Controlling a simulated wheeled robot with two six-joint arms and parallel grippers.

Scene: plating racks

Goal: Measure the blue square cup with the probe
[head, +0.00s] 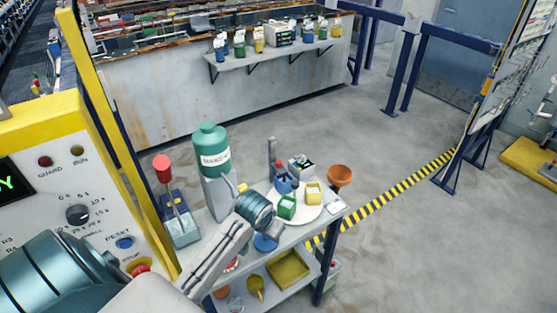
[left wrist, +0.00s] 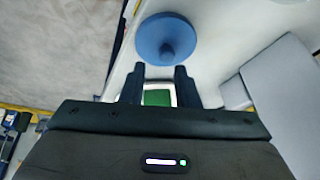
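The blue square cup (head: 284,186) stands on a round white plate at the back of the cart, with a red-topped piece above it; whether that is the probe is unclear. A green square cup (head: 287,208) and a yellow square cup (head: 313,195) stand beside it. My left arm reaches over the cart, its gripper mostly hidden by the wrist in the head view. In the left wrist view my left gripper (left wrist: 158,84) has its two dark fingers apart. A light-edged green patch (left wrist: 157,98) shows between them, apparently below. My right gripper is out of view.
A blue round-based piece (head: 265,243) lies near the cart's front and shows in the left wrist view (left wrist: 165,40).

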